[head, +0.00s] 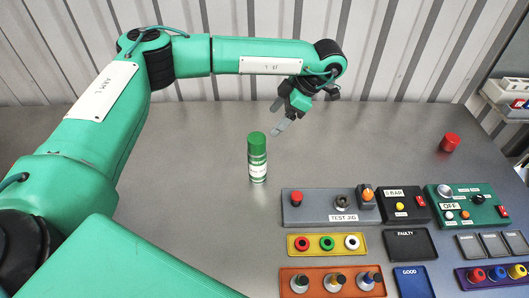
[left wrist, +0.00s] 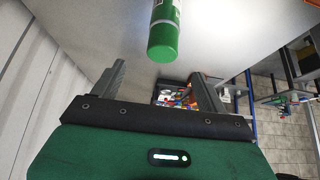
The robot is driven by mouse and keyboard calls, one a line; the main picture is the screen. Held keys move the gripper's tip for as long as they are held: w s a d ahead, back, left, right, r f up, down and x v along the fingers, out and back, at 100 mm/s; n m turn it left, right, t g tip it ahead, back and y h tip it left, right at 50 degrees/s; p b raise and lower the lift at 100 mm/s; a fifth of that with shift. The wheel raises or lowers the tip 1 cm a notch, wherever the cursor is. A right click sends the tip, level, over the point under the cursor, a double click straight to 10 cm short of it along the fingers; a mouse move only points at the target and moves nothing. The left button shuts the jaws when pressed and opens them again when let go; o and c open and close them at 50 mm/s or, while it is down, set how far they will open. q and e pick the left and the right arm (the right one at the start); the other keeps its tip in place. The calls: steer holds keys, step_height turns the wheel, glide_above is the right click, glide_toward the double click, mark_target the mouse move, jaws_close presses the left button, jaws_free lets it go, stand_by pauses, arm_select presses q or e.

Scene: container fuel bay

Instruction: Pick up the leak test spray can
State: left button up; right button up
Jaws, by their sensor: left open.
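The leak test spray can (head: 257,160) is a green can with a white label and green cap. It stands upright on the grey metal bench, left of the test jig. In the left wrist view the can (left wrist: 163,38) shows ahead of the jaws, near the top, apart from both fingers. My left gripper (head: 281,116) is up and to the right of the can in the head view, with nothing between its fingers. In the left wrist view its two fingers (left wrist: 160,82) stand wide apart. My right gripper is not in view.
The test jig (head: 324,216) stands right of the can, with a gauge box (head: 404,206) and a green control box (head: 467,206) beyond. Colored ring and fitting trays (head: 290,246) lie in front. A red cap (head: 450,142) sits at back right. The bench (head: 205,150) around the can is clear.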

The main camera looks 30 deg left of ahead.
mark_target(261, 137)
arm_select(q)
steer(key=x, duration=0.3)
steer(key=shift+s+a+f+p, duration=0.1)
steer(key=shift+s+f+p, duration=0.05)
steer(key=shift+s+p, duration=0.3)
steer(key=x, duration=0.3)
steer(key=shift+w+f, duration=0.2)
steer(key=shift+s+a+f+p, duration=0.15)
steer(key=shift+a+f+p, duration=0.15)
steer(key=shift+f, duration=0.15)
steer(key=shift+s+f, duration=0.1)
steer(key=shift+p+x, duration=0.7)
steer(key=shift+x, duration=0.5)
steer(key=shift+p+x, duration=0.35)
steer(key=shift+x, duration=1)
steer(key=shift+d+f, duration=0.15)
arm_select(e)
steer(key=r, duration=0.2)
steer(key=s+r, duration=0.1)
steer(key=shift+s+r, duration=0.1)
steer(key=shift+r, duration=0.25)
arm_select(q)
jaws_close()
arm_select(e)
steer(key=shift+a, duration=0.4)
